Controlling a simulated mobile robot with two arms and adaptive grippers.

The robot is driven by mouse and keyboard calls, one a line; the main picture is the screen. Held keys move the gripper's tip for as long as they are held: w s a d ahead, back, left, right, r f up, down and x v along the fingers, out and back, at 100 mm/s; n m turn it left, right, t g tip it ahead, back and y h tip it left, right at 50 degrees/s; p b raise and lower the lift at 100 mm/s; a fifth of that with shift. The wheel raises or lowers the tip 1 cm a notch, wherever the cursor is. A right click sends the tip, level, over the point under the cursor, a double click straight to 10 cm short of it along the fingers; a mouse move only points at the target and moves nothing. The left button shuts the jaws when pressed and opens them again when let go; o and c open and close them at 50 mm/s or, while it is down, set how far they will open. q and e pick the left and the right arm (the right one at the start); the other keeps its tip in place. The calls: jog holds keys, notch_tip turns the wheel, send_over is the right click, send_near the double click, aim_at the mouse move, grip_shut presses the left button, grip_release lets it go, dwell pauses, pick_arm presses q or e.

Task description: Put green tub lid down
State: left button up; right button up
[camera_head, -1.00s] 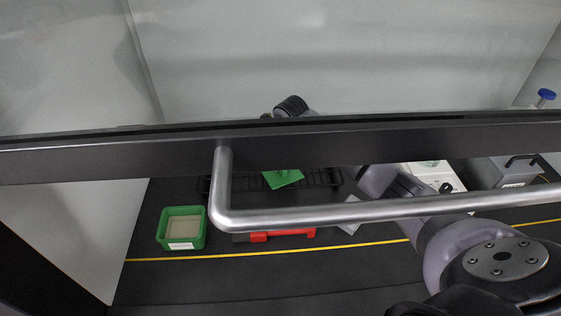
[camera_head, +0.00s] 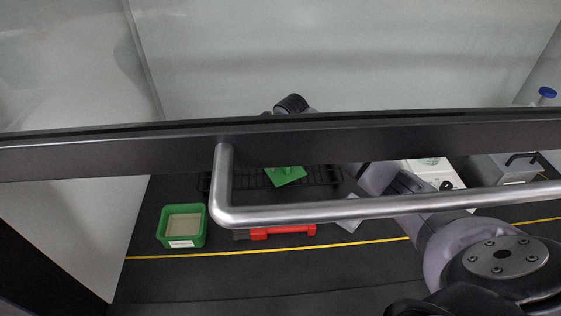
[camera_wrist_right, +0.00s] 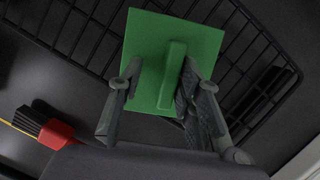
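The green tub lid (camera_head: 285,176) is a flat square plate at the black wire rack inside the cabinet, partly hidden behind the dark front bar. In the right wrist view the lid (camera_wrist_right: 145,50) has a raised ridge handle and overlaps the rack. My right gripper (camera_wrist_right: 160,86) has its fingers apart on either side of the handle. The right finger is close to or touching it, and a gap shows at the left finger. Whether the lid rests fully on the rack is unclear. The green tub (camera_head: 161,228) stands open at left. My left gripper is not in view.
A metal handle (camera_head: 340,211) and dark bar (camera_head: 420,137) cross in front of the cabinet opening. A red-handled brush (camera_wrist_right: 56,133) lies near the rack (camera_wrist_right: 90,30). White and grey devices stand at the right. The dark floor between tub and yellow line is clear.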

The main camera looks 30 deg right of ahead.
aim_at(285, 175)
jog(key=b+v, duration=0.2)
jog(key=v, duration=1)
jog(key=shift+b, duration=0.4)
